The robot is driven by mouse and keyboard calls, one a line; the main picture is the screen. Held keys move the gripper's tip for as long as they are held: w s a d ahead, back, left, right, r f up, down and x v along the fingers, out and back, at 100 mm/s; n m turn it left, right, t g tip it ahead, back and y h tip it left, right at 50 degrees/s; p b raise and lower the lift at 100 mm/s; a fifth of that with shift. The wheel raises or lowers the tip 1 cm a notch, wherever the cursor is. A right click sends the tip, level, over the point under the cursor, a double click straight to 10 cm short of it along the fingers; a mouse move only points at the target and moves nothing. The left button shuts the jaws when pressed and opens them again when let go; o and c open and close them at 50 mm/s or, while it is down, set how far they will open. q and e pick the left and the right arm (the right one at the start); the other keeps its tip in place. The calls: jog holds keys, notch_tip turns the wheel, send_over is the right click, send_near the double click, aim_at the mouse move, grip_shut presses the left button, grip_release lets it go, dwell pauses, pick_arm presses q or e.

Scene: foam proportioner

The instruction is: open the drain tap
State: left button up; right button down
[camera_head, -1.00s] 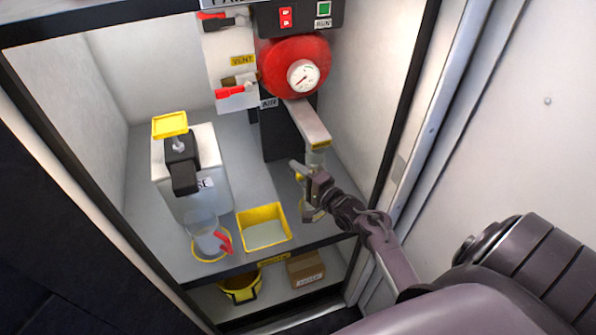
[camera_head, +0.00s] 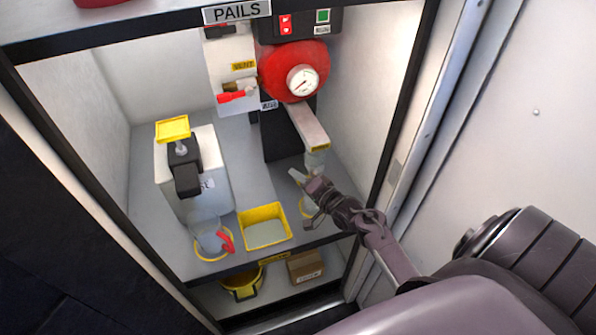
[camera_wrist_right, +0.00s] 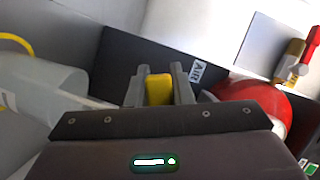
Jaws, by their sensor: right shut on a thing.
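My right gripper (camera_head: 308,184) is at the right of the cabinet's worktop, just below the end of the pale spout arm (camera_head: 309,128). In the right wrist view its two fingers (camera_wrist_right: 159,90) are shut on a small yellow piece (camera_wrist_right: 159,91). This looks like the drain tap's handle, but the tap's body is hidden by the gripper. The red drum (camera_head: 280,75) with a white dial gauge (camera_head: 303,81) is above and behind the gripper. It also shows in the right wrist view (camera_wrist_right: 262,103). My left gripper is not in view.
A yellow tray (camera_head: 264,232), a clear jug (camera_head: 205,231) and a white container (camera_head: 193,205) stand left of the gripper. The cabinet's right frame is close to my arm.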

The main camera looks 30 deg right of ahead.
jog(key=n+p, duration=0.1)
jog(key=d+f+n+g+h, duration=0.1)
jog(key=n, duration=0.1)
jog(key=d+f+n+h+p, duration=0.1)
jog(key=n, duration=0.1)
jog(key=shift+s+f+g+p, duration=0.1)
jog(key=shift+s+g+p, duration=0.2)
jog(key=shift+g, duration=0.1)
jog(key=shift+s+d+f+n+g+h+p, duration=0.15)
jog(key=shift+d+f+n+g+h+p, duration=0.15)
jog(key=shift+d+n+h, duration=0.55)
jog(key=shift+s+d+f+n+g+h+p, duration=0.1)
jog(key=shift+d+f+n+g+h+p, duration=0.35)
jog(key=shift+n, duration=0.7)
jog(key=shift+d+r, duration=0.1)
jog(key=shift+r, duration=0.1)
jog(key=c, duration=1.3)
grip_release()
